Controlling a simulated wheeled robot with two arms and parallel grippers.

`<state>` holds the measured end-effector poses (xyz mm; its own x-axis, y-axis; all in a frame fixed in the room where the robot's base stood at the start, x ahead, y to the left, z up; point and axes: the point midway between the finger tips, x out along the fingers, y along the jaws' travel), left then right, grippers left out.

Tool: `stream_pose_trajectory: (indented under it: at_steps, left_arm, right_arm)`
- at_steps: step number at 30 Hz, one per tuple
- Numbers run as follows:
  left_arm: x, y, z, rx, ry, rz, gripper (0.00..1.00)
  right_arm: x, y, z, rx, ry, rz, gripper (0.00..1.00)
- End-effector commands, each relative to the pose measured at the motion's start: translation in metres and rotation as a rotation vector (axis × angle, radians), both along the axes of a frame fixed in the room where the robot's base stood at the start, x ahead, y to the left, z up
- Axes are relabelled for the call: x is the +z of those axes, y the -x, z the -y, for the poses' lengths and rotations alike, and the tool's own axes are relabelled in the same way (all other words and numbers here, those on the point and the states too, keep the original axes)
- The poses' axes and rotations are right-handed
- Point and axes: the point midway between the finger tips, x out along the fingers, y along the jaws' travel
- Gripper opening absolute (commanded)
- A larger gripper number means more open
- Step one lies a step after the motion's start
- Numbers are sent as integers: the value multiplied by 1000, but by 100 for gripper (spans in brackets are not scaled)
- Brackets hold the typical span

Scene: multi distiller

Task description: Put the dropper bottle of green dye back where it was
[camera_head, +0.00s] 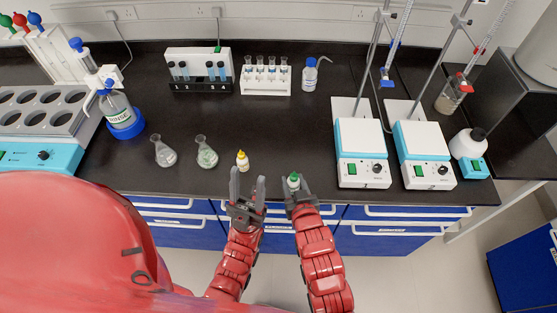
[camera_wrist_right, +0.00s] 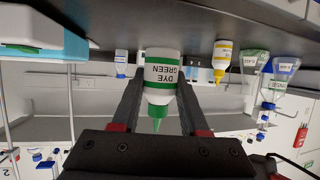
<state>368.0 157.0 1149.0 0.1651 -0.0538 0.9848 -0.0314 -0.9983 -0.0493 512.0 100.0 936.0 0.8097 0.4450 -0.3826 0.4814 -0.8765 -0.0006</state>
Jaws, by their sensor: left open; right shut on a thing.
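The green dye dropper bottle (camera_head: 293,181), white with a green tip, is held between the fingers of my right gripper (camera_head: 297,188) at the front edge of the bench. In the right wrist view the bottle (camera_wrist_right: 160,80) shows its "DYE GREEN" label, upside down in that picture, with the gripper fingers (camera_wrist_right: 158,100) on both sides. My left gripper (camera_head: 247,190) is open and empty at the bench's front edge, just in front of a yellow-capped dropper bottle (camera_head: 243,161). I cannot tell whether the green bottle touches the bench.
Two flasks, one clear (camera_head: 163,152) and one greenish (camera_head: 206,152), stand left of the yellow-capped bottle. Tube racks (camera_head: 265,88) stand at the back. Two stirrer plates (camera_head: 361,155) stand to the right. The black bench (camera_head: 290,135) between them is clear.

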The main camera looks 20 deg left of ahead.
Motion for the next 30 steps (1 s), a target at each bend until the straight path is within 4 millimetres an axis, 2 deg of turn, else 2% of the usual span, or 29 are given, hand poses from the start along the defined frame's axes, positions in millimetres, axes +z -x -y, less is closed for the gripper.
stream_pose_trajectory:
  at_steps: [1,3,13,21,26,30]
  left_arm:
    - [10,0,0,0,0,0,50]
    - [16,0,0,0,0,0,50]
    - [37,0,0,0,0,0,50]
    - [42,0,0,0,0,0,50]
    - [54,0,0,0,0,0,50]
    - [56,0,0,0,0,0,50]
  right_arm:
    - [7,-11,-9,-1,-4,3,13]
    - [4,-22,-19,-1,-1,1,13]
    - [-4,-66,-59,-3,-3,3,13]
    - [-7,-78,-70,-1,-1,1,13]
    - [-25,-77,-69,-1,0,-1,13]
    - [-39,-78,-69,-4,-2,1,13]
